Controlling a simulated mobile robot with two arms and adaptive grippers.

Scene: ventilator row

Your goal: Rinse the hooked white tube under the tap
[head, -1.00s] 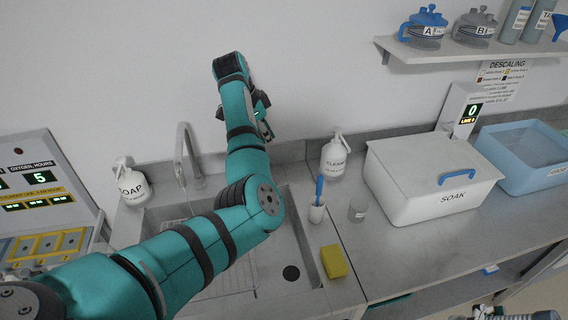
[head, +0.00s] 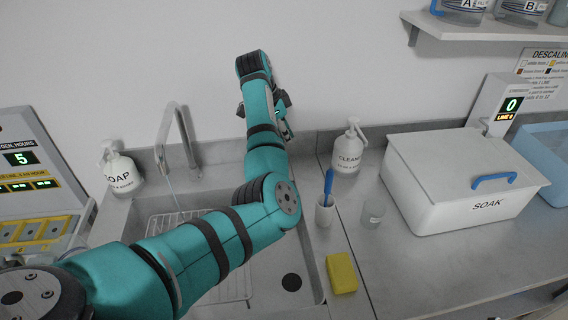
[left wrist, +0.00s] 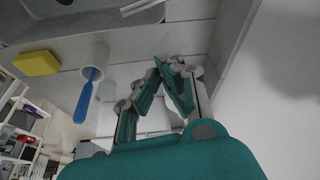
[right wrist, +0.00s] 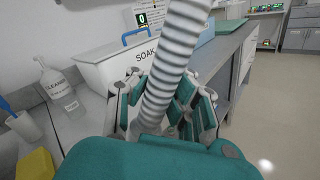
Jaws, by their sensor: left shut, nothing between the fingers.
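A pale grey-white ribbed tube (right wrist: 172,60) runs between the fingers of my right gripper (right wrist: 160,98), which looks shut on it. The tube slants up out of the top of the right wrist view, so its hooked end is not visible. The tube and right gripper are out of the head view. The grey tap (head: 176,135) arches over the left of the sink (head: 262,262), with a thin pale line below its spout that looks like water. My left gripper (head: 284,128) is shut and empty near the wall behind the sink; its closed fingertips show in the left wrist view (left wrist: 168,64).
My left arm crosses over the sink. A soap bottle (head: 121,173) stands left of the tap. A cleaner bottle (head: 348,152), white cup with blue brush (head: 325,212), clear cup (head: 373,214), yellow sponge (head: 341,273) and white soak box (head: 455,192) are on the right.

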